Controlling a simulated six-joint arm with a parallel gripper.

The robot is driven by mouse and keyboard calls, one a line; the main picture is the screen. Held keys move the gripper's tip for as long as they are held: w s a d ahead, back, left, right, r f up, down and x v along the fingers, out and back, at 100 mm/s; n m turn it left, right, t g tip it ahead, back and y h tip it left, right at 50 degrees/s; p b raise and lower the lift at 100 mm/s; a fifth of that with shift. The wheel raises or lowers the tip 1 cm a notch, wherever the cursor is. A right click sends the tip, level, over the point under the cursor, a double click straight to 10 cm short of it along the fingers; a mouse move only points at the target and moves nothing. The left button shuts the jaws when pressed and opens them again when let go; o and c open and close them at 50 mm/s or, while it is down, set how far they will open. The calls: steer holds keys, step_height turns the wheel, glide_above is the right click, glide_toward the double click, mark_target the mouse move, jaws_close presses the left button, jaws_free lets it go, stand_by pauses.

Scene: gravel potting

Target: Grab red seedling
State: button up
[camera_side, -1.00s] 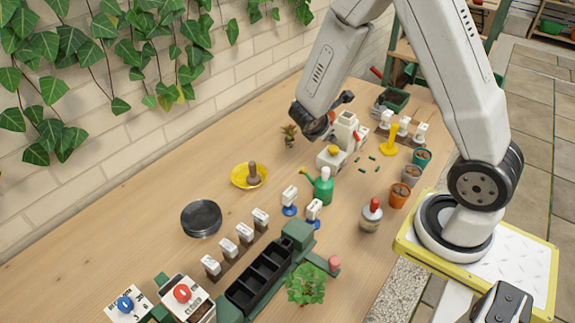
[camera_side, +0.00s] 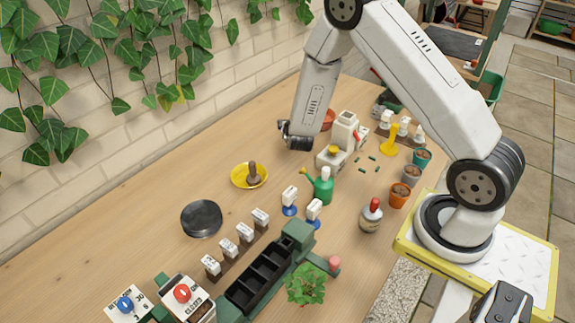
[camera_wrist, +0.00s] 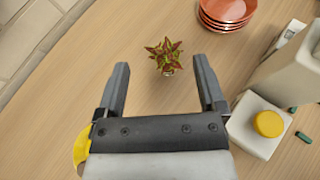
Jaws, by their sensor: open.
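The red seedling (camera_wrist: 165,55), a small plant with red and green leaves, stands on the wooden table in the wrist view. It lies just beyond my fingertips, roughly centred between them. My gripper (camera_wrist: 160,77) is open and empty, with one finger to each side of the seedling's line. In the side view my gripper (camera_side: 295,138) is low near the back wall side of the table. The seedling is hidden behind it there.
A white machine with a yellow knob (camera_wrist: 268,124) stands close to the right of my gripper. A stack of terracotta saucers (camera_wrist: 226,12) is beyond it. A yellow dish (camera_side: 249,175) with a brown tool lies to the left. The table around the seedling is clear.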

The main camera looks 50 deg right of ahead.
steer(key=shift+f, duration=0.1)
steer(key=shift+f, duration=3.85)
steer(key=shift+x, duration=0.85)
steer(key=shift+f, duration=0.15)
steer(key=shift+x, duration=2.85)
steer(key=shift+c, duration=0.3)
jaws_close()
